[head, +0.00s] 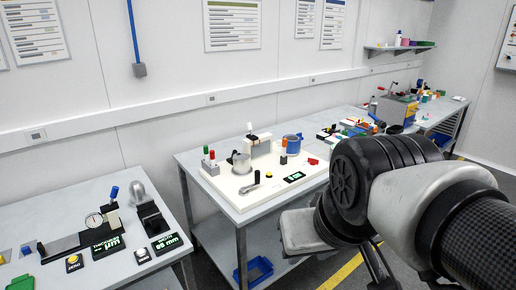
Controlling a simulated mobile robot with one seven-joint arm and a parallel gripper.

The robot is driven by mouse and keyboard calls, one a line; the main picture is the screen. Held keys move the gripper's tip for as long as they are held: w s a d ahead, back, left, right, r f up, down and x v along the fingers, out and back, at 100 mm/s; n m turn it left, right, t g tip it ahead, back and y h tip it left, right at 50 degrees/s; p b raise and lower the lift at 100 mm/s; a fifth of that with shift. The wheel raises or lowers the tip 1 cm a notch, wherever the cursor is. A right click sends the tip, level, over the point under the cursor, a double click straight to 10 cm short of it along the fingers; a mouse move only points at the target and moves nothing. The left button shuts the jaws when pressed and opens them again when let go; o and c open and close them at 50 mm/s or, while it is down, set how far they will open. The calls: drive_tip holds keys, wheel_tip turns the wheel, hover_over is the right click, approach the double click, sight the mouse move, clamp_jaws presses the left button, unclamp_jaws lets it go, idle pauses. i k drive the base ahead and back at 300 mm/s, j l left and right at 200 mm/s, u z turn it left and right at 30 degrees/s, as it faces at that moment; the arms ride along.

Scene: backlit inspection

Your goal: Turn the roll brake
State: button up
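A pale, bright-topped station board (225,196) lies on the middle table. A blue roll-like cylinder (292,144) stands at its back right, with an orange-and-dark upright part (283,152) beside it. A small red part (313,161) sits at the board's right edge. I cannot tell which of these parts is the roll brake. A grey round part (241,163) and a dark lever-like piece (250,189) are farther left and forward. My arm fills the lower right, in front of the table. My gripper's fingers cannot be made out clearly, and nothing held shows.
The left table (60,216) carries a dial gauge (94,220), buttons and a green-lit display (166,242). More benches with small parts (360,128) run back right. A blue bin (253,270) sits on the middle table's lower shelf. Bare tabletop rims the board.

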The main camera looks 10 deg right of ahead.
sight(313, 162)
drive_tip(key=z, duration=0.6)
drive_tip(key=i+l+u, duration=0.4)
drive_tip(key=i+l, duration=1.6)
